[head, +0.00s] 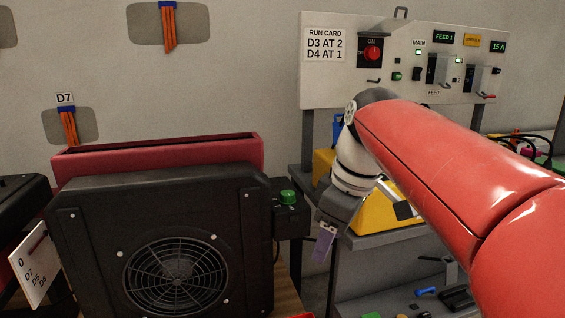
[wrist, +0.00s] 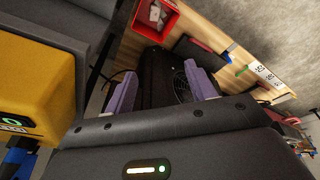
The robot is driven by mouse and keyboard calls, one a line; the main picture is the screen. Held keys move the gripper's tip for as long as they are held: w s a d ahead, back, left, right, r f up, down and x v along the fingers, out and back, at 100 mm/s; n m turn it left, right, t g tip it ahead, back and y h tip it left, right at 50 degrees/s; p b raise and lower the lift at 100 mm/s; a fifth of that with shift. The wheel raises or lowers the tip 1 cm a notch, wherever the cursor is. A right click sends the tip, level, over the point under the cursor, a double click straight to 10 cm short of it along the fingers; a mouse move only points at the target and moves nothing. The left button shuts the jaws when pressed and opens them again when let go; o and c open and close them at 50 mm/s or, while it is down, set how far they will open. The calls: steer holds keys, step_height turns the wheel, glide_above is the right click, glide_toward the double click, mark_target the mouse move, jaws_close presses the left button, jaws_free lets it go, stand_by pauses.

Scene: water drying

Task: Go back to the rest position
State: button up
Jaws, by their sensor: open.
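My gripper (head: 325,243) hangs in front of the grey shelf unit, just right of the black fan unit. In the wrist view my gripper (wrist: 160,92) has its two purple fingers spread wide apart, with nothing between them. My red and white arm reaches in from the right in the head view and hides part of the shelf and panel.
The black fan unit (head: 160,240) has a green knob (head: 288,197) on its side box. A red bin (head: 160,155) stands behind it. A yellow case (head: 385,212) sits on the shelf. A control panel (head: 400,60) stands at the back.

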steer(key=s+d+f+m+t+h, duration=0.2)
steer(key=s+d+f+m, duration=0.5)
steer(key=s+f+m, duration=0.4)
step_height(320, 180, down, 4)
steer(key=shift+s+d+f+m+t, duration=0.15)
steer(key=shift+s+m+t, duration=0.25)
steer(key=shift+s+t, duration=0.7)
steer(key=shift+s, duration=0.15)
